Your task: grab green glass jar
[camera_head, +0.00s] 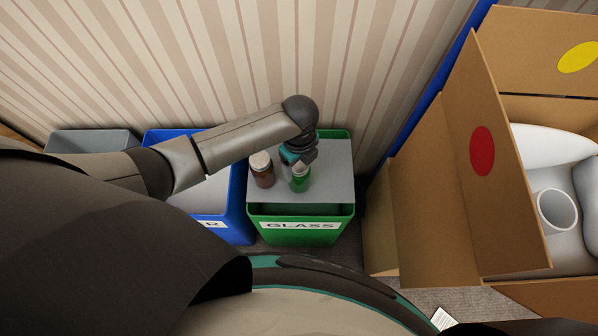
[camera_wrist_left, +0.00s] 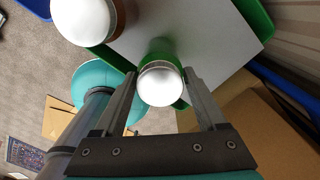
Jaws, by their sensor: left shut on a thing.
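The green glass jar (camera_head: 299,181) stands on the grey top of the green bin marked GLASS (camera_head: 308,236). My left gripper (camera_head: 299,160) reaches down over the jar from above and is shut on it. In the left wrist view the jar's white lid (camera_wrist_left: 160,84) sits between the two fingers of my left gripper (camera_wrist_left: 161,95), and some green of the jar (camera_wrist_left: 160,50) shows past the lid. My right gripper is not in view.
A brown jar with a pale lid (camera_head: 262,172) stands close to the left of the green jar. A blue bin (camera_head: 238,206) and a grey bin (camera_head: 95,141) stand further left. A large cardboard box (camera_head: 432,193) with white items is at the right. The striped wall (camera_head: 330,60) is behind.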

